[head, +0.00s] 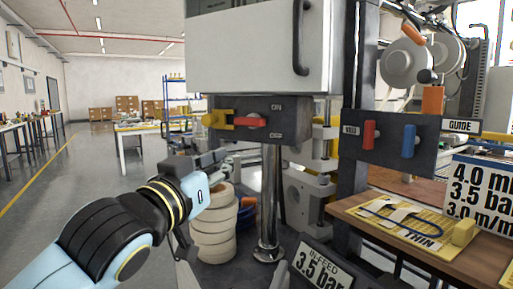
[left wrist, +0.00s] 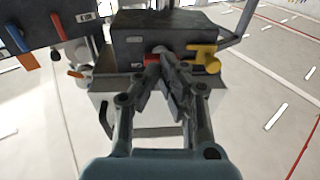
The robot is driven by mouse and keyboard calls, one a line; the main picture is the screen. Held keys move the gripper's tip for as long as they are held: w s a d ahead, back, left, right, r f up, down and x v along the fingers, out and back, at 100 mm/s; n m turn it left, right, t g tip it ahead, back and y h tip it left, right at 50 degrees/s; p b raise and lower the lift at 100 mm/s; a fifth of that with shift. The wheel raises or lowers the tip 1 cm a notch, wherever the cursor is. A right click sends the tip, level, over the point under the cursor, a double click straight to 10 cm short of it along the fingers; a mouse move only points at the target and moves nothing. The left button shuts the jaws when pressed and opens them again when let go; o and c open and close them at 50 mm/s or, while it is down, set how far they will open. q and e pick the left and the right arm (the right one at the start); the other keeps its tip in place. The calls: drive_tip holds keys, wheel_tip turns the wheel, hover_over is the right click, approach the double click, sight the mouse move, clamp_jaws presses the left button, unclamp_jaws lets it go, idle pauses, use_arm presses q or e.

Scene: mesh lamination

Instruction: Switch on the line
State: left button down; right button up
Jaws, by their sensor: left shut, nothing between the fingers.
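A dark switch box (head: 290,113) is mounted below a white cabinet, with one label above and another, seemingly OFF, below at its right. A red handle (head: 250,122) lies roughly horizontal on its front, and a yellow lever piece (head: 217,120) sits to its left. My left gripper (head: 230,161) is shut and empty, below and in front of the box. In the left wrist view its closed fingertips (left wrist: 166,62) overlap the red handle (left wrist: 151,60), beside the yellow piece (left wrist: 203,58); I cannot tell whether they touch. My right gripper is not in view.
A white cabinet (head: 258,50) with a dark handle hangs above. A stack of pale rings (head: 213,228) stands below my left gripper, beside a steel post (head: 269,200). A panel (head: 388,143) with red and blue levers is at the right, above a wooden bench (head: 350,212).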

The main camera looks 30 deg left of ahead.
sight(250, 121)
use_arm(q)
drive_tip(key=r+t, duration=0.1)
drive_tip(key=r, duration=0.1)
drive_tip(key=d+r+h, duration=0.1)
drive_tip(key=r+m+t, duration=0.1)
drive_tip(key=r, duration=0.1)
drive_tip(key=shift+w+d+r+t+h, duration=0.25)
drive_tip(key=shift+d+r+t+h, duration=0.05)
drive_tip(key=shift+r+h, duration=0.1)
drive_tip(key=p+x, duration=0.5)
drive_tip(key=x, duration=0.5)
drive_tip(key=shift+f, duration=0.1)
